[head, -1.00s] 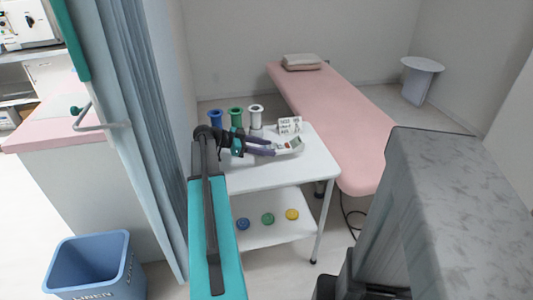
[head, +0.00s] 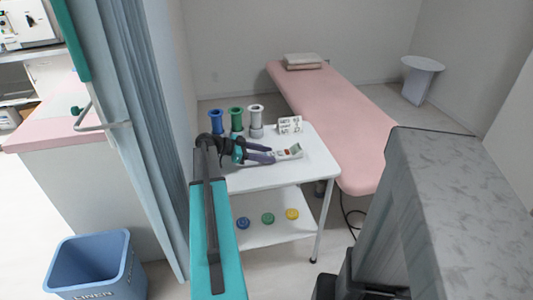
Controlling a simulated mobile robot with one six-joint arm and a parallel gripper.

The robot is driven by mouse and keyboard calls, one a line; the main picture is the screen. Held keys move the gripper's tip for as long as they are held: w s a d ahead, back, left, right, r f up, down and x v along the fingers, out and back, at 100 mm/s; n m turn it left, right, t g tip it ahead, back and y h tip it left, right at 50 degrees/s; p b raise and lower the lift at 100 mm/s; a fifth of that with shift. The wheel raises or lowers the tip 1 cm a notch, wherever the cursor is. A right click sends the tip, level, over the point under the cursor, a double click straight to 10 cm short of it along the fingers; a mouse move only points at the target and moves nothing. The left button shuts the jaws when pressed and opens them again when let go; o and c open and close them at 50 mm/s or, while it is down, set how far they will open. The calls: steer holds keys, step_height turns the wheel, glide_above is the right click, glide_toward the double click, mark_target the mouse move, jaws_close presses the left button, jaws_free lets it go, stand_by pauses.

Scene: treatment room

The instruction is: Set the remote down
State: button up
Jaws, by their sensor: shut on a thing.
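The remote (head: 290,153) is a small pale handset with a greenish screen and a reddish spot. My gripper (head: 272,153) is shut on its left end. The remote is over the top of the white trolley (head: 300,168), toward its right side. From this view I cannot tell whether its underside touches the trolley top. The ends of the jaws and the held part of the remote are partly hidden.
Blue, green and grey spools (head: 236,119) stand along the trolley's back edge, beside a white card with markings (head: 289,125). Several coloured discs (head: 267,218) lie on the lower shelf. A pink couch (head: 335,120) stands behind right. The trolley top's front is clear.

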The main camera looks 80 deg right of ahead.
steer(key=o, duration=1.1)
steer(key=v, duration=1.2)
steer(key=shift+r+b, duration=0.15)
steer(key=shift+b, duration=0.25)
steer(key=shift+s, duration=0.1)
